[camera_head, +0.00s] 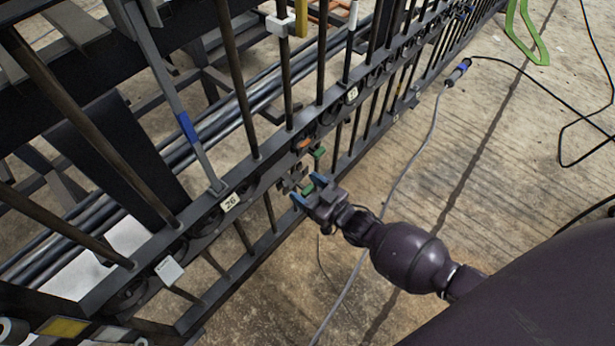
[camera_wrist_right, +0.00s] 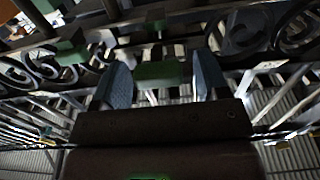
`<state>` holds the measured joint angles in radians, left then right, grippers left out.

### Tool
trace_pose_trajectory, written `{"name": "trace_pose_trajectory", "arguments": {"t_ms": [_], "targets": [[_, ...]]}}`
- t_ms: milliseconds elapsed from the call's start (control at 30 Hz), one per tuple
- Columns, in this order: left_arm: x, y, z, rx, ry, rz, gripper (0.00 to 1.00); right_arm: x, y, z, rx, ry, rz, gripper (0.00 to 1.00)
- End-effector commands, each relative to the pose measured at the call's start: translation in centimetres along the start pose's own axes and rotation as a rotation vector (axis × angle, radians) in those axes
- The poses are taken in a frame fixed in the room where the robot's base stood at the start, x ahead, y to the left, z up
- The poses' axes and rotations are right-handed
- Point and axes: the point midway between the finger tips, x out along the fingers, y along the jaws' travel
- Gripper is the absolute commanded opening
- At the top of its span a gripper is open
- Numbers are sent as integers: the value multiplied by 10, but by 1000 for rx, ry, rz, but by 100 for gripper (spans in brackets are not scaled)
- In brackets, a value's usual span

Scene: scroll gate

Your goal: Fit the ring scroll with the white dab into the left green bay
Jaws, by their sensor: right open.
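My right gripper (camera_head: 309,190) is open at the gate's scroll band, its two blue fingertips apart. In the right wrist view, a green block (camera_wrist_right: 158,74) shows between the spread fingers of the gripper (camera_wrist_right: 162,82), with visible gaps on both sides. More green pieces sit on the gate, one at the left (camera_wrist_right: 70,50) of that view and one in the head view (camera_head: 319,153). Dark scrolls (camera_wrist_right: 245,30) fill the band to either side. I cannot make out a white dab or tell which scroll is the ring scroll. My left gripper is not in view.
The dark gate (camera_head: 255,183) runs diagonally with upright bars and a "26" tag (camera_head: 230,203). A grey cable (camera_head: 405,172) lies on the concrete floor beside my right arm. A green hanger-like frame (camera_head: 527,35) is at the top right.

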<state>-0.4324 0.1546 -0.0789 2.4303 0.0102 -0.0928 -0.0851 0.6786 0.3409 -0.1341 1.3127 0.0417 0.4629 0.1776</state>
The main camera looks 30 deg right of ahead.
Motion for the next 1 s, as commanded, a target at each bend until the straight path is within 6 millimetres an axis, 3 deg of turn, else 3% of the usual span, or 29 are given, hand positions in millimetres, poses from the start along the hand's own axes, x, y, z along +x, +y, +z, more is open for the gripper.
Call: {"name": "trace_pose_trajectory", "arguments": {"t_ms": [267, 700, 1000], "targets": [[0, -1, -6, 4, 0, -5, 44, -19, 1, -2, -1, 1, 0, 68], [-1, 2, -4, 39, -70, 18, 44, -92, 0, -2, -1, 3, 0, 68], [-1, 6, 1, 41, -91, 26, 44, -108, 0, 0, 0, 1, 0, 68]]}}
